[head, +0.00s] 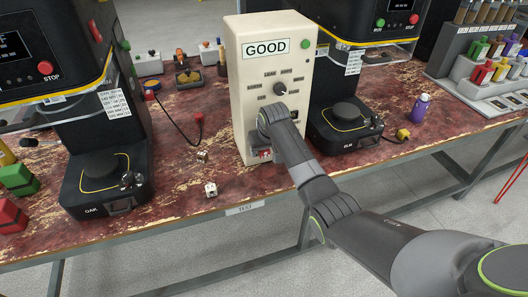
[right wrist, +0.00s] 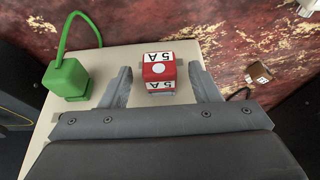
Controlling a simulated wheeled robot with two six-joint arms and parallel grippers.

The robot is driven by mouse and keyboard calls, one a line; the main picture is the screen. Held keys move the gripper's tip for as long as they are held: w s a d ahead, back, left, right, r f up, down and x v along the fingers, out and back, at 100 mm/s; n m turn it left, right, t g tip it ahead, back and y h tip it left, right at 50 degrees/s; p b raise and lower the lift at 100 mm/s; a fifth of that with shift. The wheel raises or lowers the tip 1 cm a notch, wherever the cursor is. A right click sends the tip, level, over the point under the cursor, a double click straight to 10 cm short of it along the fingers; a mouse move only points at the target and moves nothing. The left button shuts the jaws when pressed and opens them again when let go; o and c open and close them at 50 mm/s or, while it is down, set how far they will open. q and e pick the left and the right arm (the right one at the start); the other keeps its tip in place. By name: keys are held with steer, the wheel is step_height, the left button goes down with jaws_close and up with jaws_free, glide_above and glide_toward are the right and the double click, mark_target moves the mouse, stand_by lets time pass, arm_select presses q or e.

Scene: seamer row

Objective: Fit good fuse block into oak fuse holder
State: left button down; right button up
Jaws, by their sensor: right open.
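A red and white fuse block (right wrist: 158,69) marked 5A sits at the cream tester (head: 245,100), whose top sign reads GOOD. The block also shows as a red patch at the tester's foot in the head view (head: 264,155). My right gripper (right wrist: 162,86) is open, with one finger on each side of the block and gaps between. In the head view its fingertips are hard to make out. The machine with the OAK label (head: 104,192) stands at the left; a dark socket-like part (head: 121,206) on its front may be the fuse holder. My left gripper is out of view.
Loose dice-like blocks lie on the table (head: 211,189) and (head: 203,156) left of the tester. The ELM machine (head: 345,128) stands close on the right. Red and green blocks (head: 17,178) lie far left.

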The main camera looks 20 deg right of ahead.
steer(key=c, duration=1)
steer(key=shift+s+r, duration=0.1)
steer(key=shift+r, duration=0.05)
steer(key=shift+s+r, duration=0.15)
steer(key=shift+r, duration=0.05)
steer(key=s+r, duration=0.2)
steer(key=s, duration=0.2)
steer(key=s+r, duration=0.3)
steer(key=s, duration=0.2)
steer(key=s+r+p, duration=0.1)
steer(key=s+r, duration=0.1)
steer(key=s, duration=0.2)
steer(key=shift+s+d+r, duration=0.2)
steer(key=shift+s, duration=0.05)
